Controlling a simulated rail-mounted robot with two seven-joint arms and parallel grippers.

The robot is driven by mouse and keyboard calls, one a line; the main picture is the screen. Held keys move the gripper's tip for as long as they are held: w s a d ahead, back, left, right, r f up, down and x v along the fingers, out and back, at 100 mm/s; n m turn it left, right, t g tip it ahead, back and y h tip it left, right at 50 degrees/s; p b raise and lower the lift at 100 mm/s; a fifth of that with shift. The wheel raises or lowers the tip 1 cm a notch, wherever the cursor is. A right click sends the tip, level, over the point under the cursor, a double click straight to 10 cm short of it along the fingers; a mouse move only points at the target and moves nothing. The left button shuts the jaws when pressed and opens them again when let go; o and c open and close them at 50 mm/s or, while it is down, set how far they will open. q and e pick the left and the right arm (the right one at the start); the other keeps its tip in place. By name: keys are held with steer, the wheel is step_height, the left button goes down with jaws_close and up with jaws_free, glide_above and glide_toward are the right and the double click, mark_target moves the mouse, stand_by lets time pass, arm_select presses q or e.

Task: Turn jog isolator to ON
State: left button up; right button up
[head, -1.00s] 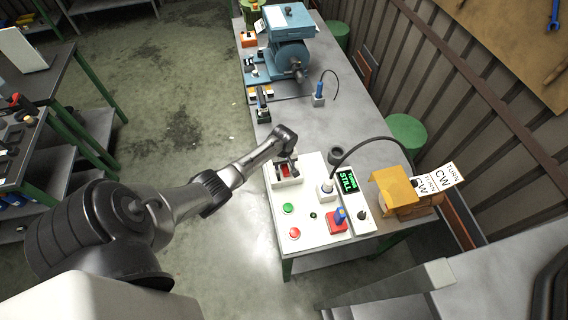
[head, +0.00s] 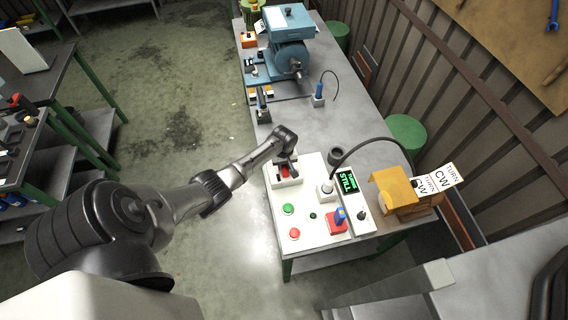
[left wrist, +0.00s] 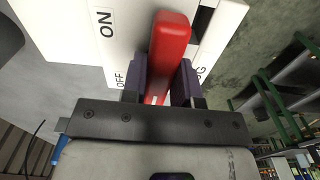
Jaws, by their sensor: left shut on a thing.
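The jog isolator (head: 279,182) is a white block with a red handle at the far left corner of the white control panel (head: 273,211). In the left wrist view its white face (left wrist: 75,30) carries the words ON and OFF, and the red handle (left wrist: 170,42) stands out from it. My left gripper (left wrist: 162,85) is shut on the red handle, with one dark finger on each side. In the head view my left gripper (head: 285,162) is over the isolator and hides part of it. My right gripper is not in view.
A yellow box (head: 392,187) stands to the right. A blue machine (head: 290,55) stands farther back.

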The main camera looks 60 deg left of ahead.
arm_select(q)
steer(key=m+p, duration=0.2)
steer(key=m, duration=0.1)
steer(key=shift+s+r+m, duration=0.1)
steer(key=shift+r+m, duration=0.05)
steer(key=shift+m, duration=0.25)
steer(key=m+p, duration=0.1)
steer(key=m, duration=0.1)
steer(key=shift+a+m, duration=0.1)
steer(key=shift+m, duration=0.2)
steer(key=m, duration=0.2)
steer(key=shift+m, duration=0.4)
steer(key=m, duration=0.5)
steer(key=shift+a+p, duration=0.15)
steer(key=shift+p, duration=0.2)
steer(key=shift+m, duration=1.6)
steer(key=shift+f+m, duration=0.2)
steer(key=shift+m, duration=0.1)
steer(key=o, duration=0.9)
steer(key=shift+r, duration=0.1)
